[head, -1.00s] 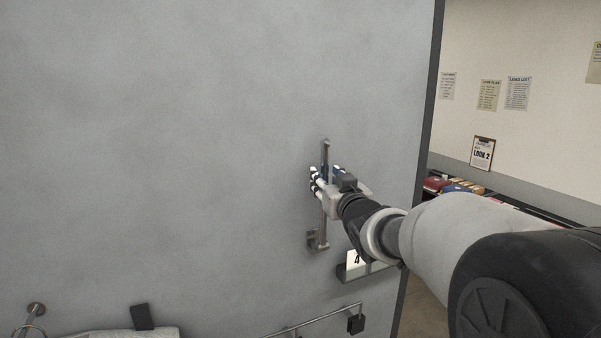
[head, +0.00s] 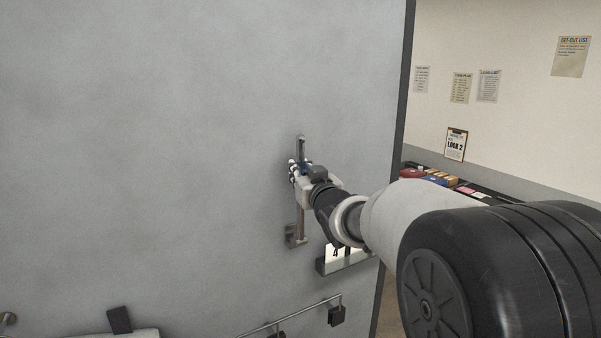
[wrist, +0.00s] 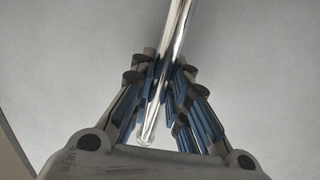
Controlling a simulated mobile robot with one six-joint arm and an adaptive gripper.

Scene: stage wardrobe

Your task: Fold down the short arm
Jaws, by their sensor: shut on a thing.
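The short arm (head: 300,222) is a slim metal bar standing nearly upright against the grey wall panel. Its foot sits at a small metal bracket (head: 295,237). My gripper (head: 297,172) is shut on the bar in its upper part, below the top end. In the wrist view the shiny bar (wrist: 176,40) runs between the blue-padded fingers of my gripper (wrist: 163,85), and its rounded end lies close to the palm. My fingers hide part of the bar in the head view.
Below, a metal rail (head: 290,321) with a dark end block sticks out. The panel's right edge (head: 398,130) is close to my arm. The panel left of the bar is clear.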

